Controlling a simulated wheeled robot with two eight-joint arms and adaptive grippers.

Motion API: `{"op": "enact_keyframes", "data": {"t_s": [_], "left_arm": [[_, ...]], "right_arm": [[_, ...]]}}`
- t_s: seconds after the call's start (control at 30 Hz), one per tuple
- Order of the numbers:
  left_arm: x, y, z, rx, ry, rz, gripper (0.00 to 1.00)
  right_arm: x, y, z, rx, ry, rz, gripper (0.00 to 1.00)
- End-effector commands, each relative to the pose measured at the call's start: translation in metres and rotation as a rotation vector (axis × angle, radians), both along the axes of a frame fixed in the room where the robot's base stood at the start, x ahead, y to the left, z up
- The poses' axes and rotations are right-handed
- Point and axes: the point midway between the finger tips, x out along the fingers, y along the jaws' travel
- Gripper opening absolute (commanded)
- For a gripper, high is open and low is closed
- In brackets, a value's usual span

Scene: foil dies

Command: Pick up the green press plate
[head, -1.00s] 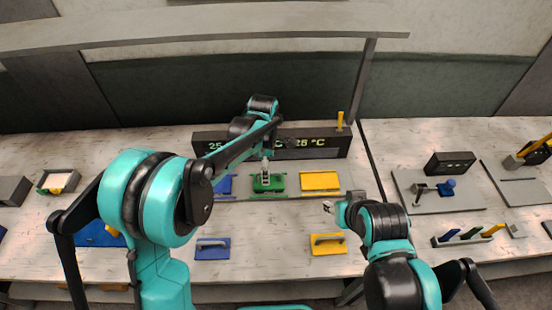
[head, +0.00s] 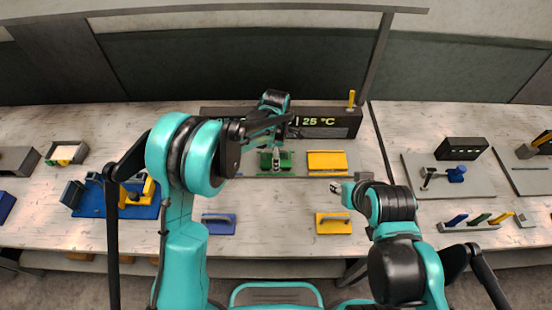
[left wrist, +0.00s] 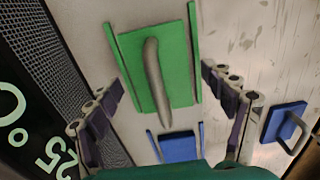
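The green press plate (left wrist: 180,75) lies flat between two green rails on a pale surface, with a grey bar handle (left wrist: 157,85) on top. It also shows in the head view (head: 287,163), partly covered by my left gripper. My left gripper (head: 277,150) is above the plate. In the left wrist view its fingers (left wrist: 168,112) are spread wide, one on each side of the handle, with nothing between them touching. My right gripper (head: 337,188) hangs empty over the table, right of the plate; its fingers are too small to judge.
A yellow plate (head: 327,162) lies right of the green one. A blue handled plate (head: 219,224) and a yellow handled plate (head: 333,223) lie in front. A dark display box (head: 330,122) stands close behind. A blue plate (left wrist: 180,147) sits on the green plate's other side.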

Motion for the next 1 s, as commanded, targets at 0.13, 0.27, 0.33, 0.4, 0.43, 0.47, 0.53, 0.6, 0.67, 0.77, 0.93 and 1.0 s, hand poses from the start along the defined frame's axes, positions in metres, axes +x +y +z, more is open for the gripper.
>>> {"op": "enact_keyframes", "data": {"t_s": [0.13,0.27,0.33,0.4,0.43,0.47,0.53,0.6,0.67,0.77,0.93,1.0], "left_arm": [[0.000,0.000,0.000,0.000,0.000,0.000,0.37],[0.000,0.000,0.001,0.000,0.000,0.000,0.05],[0.000,0.000,0.001,0.000,0.000,0.000,0.05],[0.000,0.000,0.001,0.000,0.000,0.000,0.05],[0.000,0.000,0.001,0.000,0.000,0.000,0.05],[0.000,0.000,0.001,0.000,0.000,0.000,0.05],[0.000,0.000,0.002,0.000,0.000,0.000,0.05],[0.000,0.000,0.005,0.000,0.000,0.000,0.05],[0.000,0.000,0.010,0.000,0.000,0.000,0.05],[0.000,0.000,0.022,0.000,0.000,0.000,0.05],[-0.005,-0.007,0.048,0.000,0.000,-0.004,0.05],[-0.015,-0.018,0.056,0.000,0.000,-0.005,0.05]], "right_arm": [[0.000,0.000,0.000,0.000,0.000,0.000,0.40],[0.000,0.000,0.000,0.000,0.000,0.000,0.40],[0.000,0.000,0.000,0.000,0.000,0.000,0.40],[0.000,0.000,0.000,0.000,0.000,0.000,0.40],[0.000,0.000,0.000,0.000,0.000,0.000,0.40],[0.000,0.000,0.000,0.000,0.000,0.000,0.40],[0.000,0.000,0.000,0.000,0.000,0.000,0.40],[0.000,0.000,0.001,0.000,0.000,0.000,0.40],[0.000,0.000,0.003,0.000,0.000,0.000,0.40],[0.000,0.000,0.006,0.000,0.000,0.000,0.40],[0.000,0.000,0.013,0.000,0.000,0.000,0.40],[0.000,0.000,0.015,0.000,0.000,0.000,0.40]]}}
